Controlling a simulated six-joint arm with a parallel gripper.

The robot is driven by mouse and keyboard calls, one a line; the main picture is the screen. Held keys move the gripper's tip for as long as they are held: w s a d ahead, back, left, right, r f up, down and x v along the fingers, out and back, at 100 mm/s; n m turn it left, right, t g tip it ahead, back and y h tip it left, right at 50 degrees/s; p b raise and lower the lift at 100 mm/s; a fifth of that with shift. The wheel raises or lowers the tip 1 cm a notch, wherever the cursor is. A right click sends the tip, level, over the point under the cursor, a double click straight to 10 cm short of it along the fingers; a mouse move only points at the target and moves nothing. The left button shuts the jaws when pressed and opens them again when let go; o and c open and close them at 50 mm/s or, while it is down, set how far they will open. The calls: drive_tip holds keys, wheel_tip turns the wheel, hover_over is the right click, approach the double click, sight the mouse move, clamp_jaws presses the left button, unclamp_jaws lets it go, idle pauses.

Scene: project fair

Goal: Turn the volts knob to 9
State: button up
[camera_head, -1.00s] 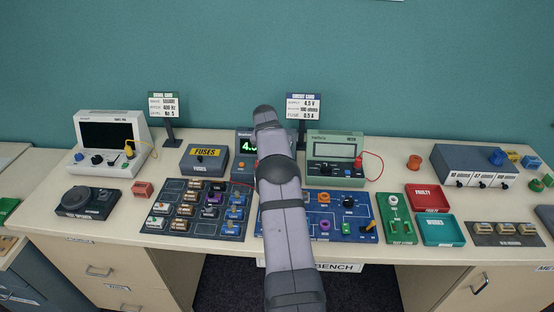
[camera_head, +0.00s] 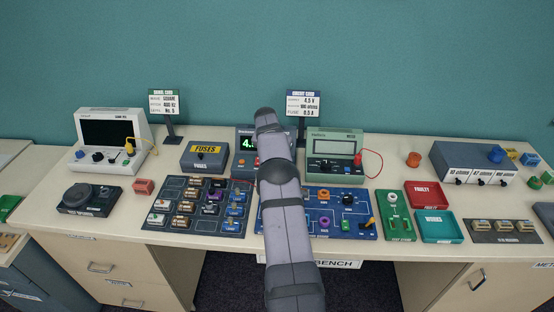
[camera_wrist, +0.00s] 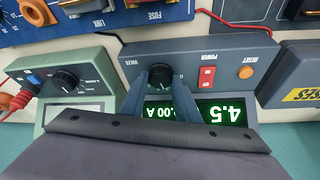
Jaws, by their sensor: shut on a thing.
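The power supply (camera_wrist: 215,55) is a dark grey box, upside down in the wrist view. Its black volts knob (camera_wrist: 160,74) sits beside the "VOLTS" label. The green display (camera_wrist: 222,112) reads 4.5, with a partly covered current reading in A. My gripper (camera_wrist: 160,82) has one blue-grey finger on each side of the knob and is shut on it. In the head view the supply (camera_head: 246,133) stands at the back of the bench; my arm hides its knob and my gripper.
A red power switch (camera_wrist: 207,77) and an orange reset button (camera_wrist: 246,72) are close beside the knob. A green meter (camera_head: 335,145) stands right of the supply, and a fuses box (camera_head: 204,157) left. A blue circuit board (camera_head: 285,220) lies in front.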

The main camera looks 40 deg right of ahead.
drive_tip(key=shift+w+m, duration=0.1)
drive_tip(key=shift+m, duration=0.2)
drive_tip(key=shift+m+g, duration=0.3)
drive_tip(key=shift+m, duration=0.1)
drive_tip(key=o, duration=1)
drive_tip(key=shift+o, duration=0.2)
drive_tip(key=shift+r, duration=0.1)
drive_tip(key=b+v, duration=0.3)
drive_tip(key=v, duration=0.4)
drive_tip(key=shift+a, duration=0.1)
